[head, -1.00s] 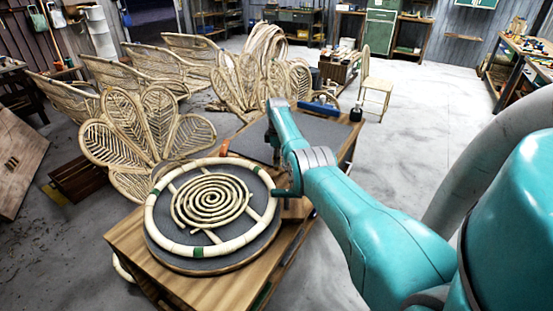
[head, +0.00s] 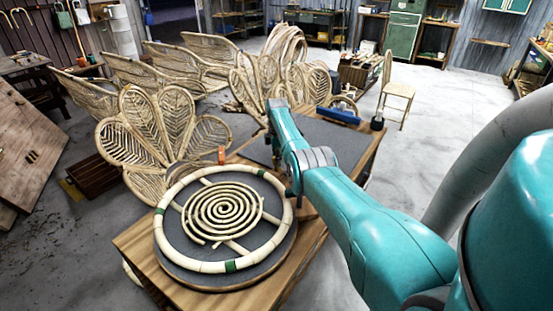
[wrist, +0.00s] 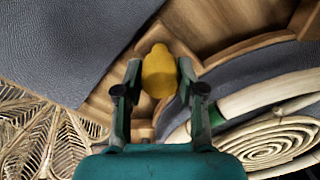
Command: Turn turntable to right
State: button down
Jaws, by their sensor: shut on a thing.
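The round turntable (head: 215,283) has a dark grey top and sits on a wooden bench. A pale rattan ring with green bands (head: 185,263) and a rattan spiral (head: 223,209) lie on it. My gripper (wrist: 158,76) has its fingers on either side of a yellow knob (wrist: 158,72) and is shut on it. The knob is beside the turntable, whose grey top (wrist: 230,75) and ring show at the right of the wrist view. In the head view my arm hides most of the gripper and the knob.
The wooden bench (head: 135,240) carries a dark grey panel (head: 345,145) behind the turntable, with a blue tool (head: 338,115) on it. An orange piece (head: 221,155) stands at the ring's far edge. Leaf-shaped rattan chair backs (head: 155,130) stand behind at left. Open floor lies at right.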

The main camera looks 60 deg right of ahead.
jog(key=shift+w+r, duration=0.1)
jog(key=shift+w, duration=0.2)
jog(key=c, duration=0.7)
grip_release()
jog(key=shift+w, duration=0.1)
jog(key=shift+r, duration=0.3)
notch_tip(320, 180, up, 11)
jog(key=shift+r, duration=0.15)
